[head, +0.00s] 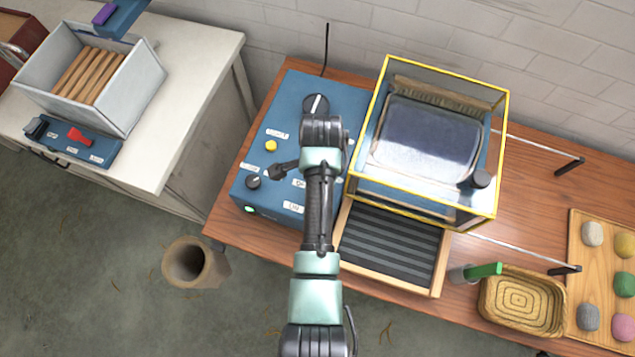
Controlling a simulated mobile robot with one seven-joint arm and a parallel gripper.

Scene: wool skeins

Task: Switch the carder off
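The carder has a blue control housing (285,105) and a dark drum (425,138) under a clear cover with a yellow frame (446,68). On the housing are a large dark dial with a white pointer (316,103), a yellow button (271,146), a small dark knob (253,182) and a lit green lamp (249,209). Labels are too small to read surely. My arm reaches over the housing and hides part of the panel.
A ribbed feed tray (392,243) lies before the cover. A basket (522,300), a green-handled tool (483,271) and a board of wool balls (585,262) are right. A white table (190,75) with another blue control box (98,148) stands left. A tube (187,262) stands on the floor.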

